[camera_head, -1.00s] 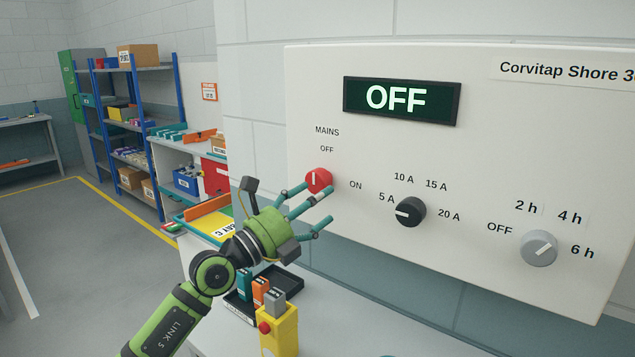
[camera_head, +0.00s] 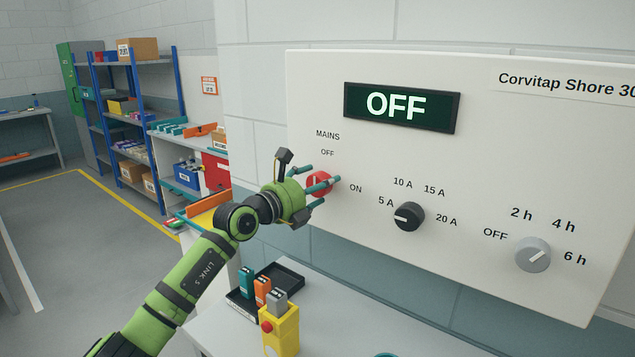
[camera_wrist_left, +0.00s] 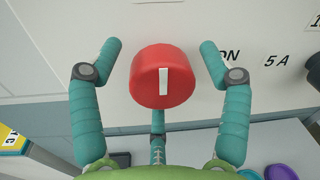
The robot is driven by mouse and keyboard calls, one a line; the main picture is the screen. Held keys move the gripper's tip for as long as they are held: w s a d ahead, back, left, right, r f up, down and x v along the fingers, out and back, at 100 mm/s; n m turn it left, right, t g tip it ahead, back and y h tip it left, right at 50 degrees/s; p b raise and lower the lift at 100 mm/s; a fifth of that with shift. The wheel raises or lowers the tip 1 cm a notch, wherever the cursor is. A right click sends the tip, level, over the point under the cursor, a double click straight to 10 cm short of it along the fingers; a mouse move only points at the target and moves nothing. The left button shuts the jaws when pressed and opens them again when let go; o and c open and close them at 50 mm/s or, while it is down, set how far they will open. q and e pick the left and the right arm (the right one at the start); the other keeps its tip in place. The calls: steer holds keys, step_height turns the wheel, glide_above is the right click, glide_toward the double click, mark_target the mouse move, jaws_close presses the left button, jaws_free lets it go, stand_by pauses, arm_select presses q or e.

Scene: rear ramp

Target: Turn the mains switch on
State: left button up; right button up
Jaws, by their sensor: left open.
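The red mains switch (camera_head: 318,184) is a round knob at the left of the white panel, between the OFF label above and the ON label to its right. Its white mark points up toward OFF. The display (camera_head: 401,106) above it reads OFF. My left gripper (camera_head: 322,185) is at the knob with its teal fingers open. In the left wrist view the knob (camera_wrist_left: 163,78) sits between the spread fingers (camera_wrist_left: 162,60), with gaps on both sides. The fingers partly hide the knob in the head view. My right gripper is not in view.
A black dial (camera_head: 409,217) and a grey dial (camera_head: 532,254) are farther right on the panel (camera_head: 470,180). Below, a table (camera_head: 330,320) holds a black tray (camera_head: 286,272) with coloured blocks and a yellow box (camera_head: 281,332). Shelves (camera_head: 125,110) stand at back left.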

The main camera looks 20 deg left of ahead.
arm_select(q)
steer(key=c, duration=1.2)
steer(key=shift+o, duration=0.2)
steer(key=m+b, duration=0.4)
steer(key=m, duration=0.1)
steer(key=shift+f+m, duration=0.15)
steer(key=shift+m, duration=0.15)
steer(key=m+b, duration=0.4)
steer(key=shift+g+y, duration=0.3)
steer(key=shift+y, duration=0.1)
steer(key=m+b, duration=0.3)
steer(key=m, duration=0.1)
steer(key=shift+y, duration=0.3)
steer(key=shift+r+m+b, duration=0.2)
steer(key=shift+m+b, duration=0.8)
steer(key=shift+m, duration=0.6)
steer(key=shift+d, duration=0.1)
